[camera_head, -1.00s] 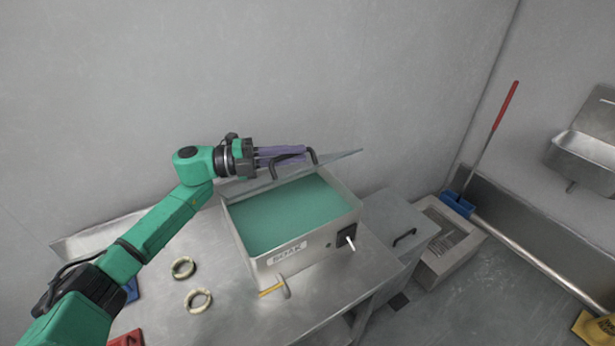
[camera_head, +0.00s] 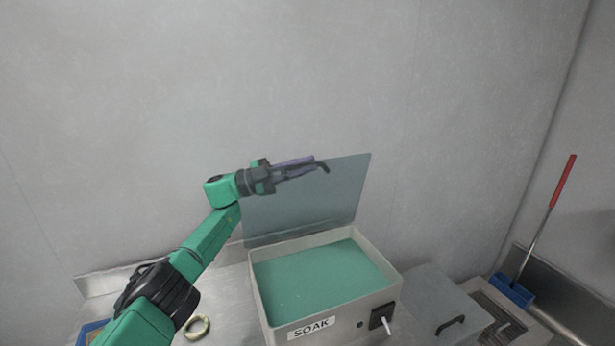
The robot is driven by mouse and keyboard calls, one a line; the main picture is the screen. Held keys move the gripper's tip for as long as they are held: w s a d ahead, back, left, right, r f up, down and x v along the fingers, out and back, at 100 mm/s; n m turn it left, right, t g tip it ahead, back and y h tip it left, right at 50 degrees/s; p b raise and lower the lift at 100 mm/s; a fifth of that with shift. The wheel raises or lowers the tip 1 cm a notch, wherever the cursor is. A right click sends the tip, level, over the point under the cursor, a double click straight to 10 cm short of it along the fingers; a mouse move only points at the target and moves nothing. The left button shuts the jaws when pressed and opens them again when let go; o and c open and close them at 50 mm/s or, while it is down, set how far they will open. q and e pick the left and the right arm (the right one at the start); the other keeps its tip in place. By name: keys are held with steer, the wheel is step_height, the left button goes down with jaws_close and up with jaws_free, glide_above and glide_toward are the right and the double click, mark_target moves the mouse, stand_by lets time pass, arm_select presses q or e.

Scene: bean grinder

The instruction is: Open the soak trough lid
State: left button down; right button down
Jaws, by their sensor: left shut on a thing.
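The soak trough (camera_head: 330,319), a pale box with a SOAK label and green liquid inside, stands on the metal table. Its lid (camera_head: 306,215), a translucent grey panel, stands steeply raised along the trough's back edge, so the trough's top is uncovered. My left gripper (camera_head: 312,166) has purple fingers and is shut on the dark lid handle (camera_head: 323,168) near the lid's upper edge. The fingers partly hide the handle. My right gripper is not in view.
A cream ring (camera_head: 197,327) lies on the table (camera_head: 228,300) left of the trough. A grey box with a black handle (camera_head: 447,308) is to the right. A red-handled tool (camera_head: 562,182) with a blue head stands by a floor basin. The wall is close behind the lid.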

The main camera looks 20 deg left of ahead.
arm_select(q)
steer(key=shift+w+a, duration=0.2)
stand_by(0.3)
steer(key=c, duration=1.2)
jaws_free()
steer(key=shift+o, duration=0.2)
steer(key=shift+s+a+f, duration=0.1)
steer(key=shift+a, duration=0.05)
steer(key=b+v, duration=0.7)
steer(key=v, duration=0.4)
steer(key=shift+s+a, duration=0.2)
steer(key=shift+a, duration=0.1)
